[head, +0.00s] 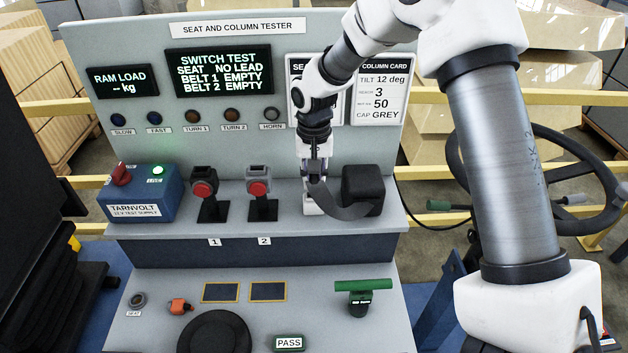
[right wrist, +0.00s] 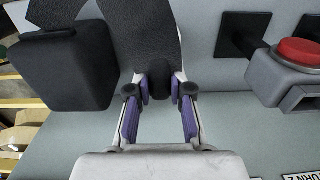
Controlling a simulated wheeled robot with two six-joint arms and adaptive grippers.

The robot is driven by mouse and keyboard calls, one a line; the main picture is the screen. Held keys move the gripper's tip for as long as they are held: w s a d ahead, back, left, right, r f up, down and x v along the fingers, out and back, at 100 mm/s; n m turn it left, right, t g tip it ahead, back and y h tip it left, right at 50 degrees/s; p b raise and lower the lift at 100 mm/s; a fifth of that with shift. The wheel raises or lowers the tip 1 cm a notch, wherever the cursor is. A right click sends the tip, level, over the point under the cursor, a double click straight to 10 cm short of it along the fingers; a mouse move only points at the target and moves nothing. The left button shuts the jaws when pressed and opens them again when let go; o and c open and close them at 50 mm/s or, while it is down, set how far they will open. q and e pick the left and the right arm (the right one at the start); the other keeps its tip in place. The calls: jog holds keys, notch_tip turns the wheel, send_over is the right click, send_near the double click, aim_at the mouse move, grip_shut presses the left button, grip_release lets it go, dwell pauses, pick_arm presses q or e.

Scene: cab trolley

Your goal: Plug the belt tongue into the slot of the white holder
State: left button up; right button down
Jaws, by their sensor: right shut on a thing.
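My right gripper (head: 316,172) is above the shelf of the tester, pointing down. In the right wrist view its purple-padded fingers (right wrist: 160,92) are shut on the black grip of the belt tongue (right wrist: 160,78). The wide dark belt (head: 340,207) runs from there to the black retractor box (head: 363,188) on the right. A white block, which looks like the holder (head: 312,208), stands on the shelf directly below the gripper. The tongue's metal end and the slot are hidden, so I cannot tell whether they touch. My left gripper is out of view.
Two buckles with red buttons, buckle 1 (head: 206,189) and buckle 2 (head: 260,189), stand to the left on the shelf. A blue test supply box (head: 145,198) is further left. A black steering wheel (head: 545,185) is at the right. The panel (head: 250,150) rises close behind the gripper.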

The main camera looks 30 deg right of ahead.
aim_at(315, 178)
jog(key=shift+r+b, duration=0.4)
jog(key=shift+r, duration=0.25)
jog(key=shift+s+a+r+b, duration=0.1)
jog(key=shift+s+r+b, duration=0.15)
jog(key=shift+r, duration=0.2)
jog(key=shift+s+a+r+b, duration=0.15)
jog(key=shift+r+b, duration=0.15)
jog(key=shift+r, duration=0.15)
jog(key=s+a+r+b, duration=0.1)
jog(key=s+a+b, duration=0.1)
jog(key=s, duration=0.5)
jog(key=s+a+b, duration=0.2)
jog(key=s+a, duration=0.1)
jog(key=s, duration=0.4)
jog(key=shift+a+r, duration=0.25)
jog(key=shift+r, duration=0.15)
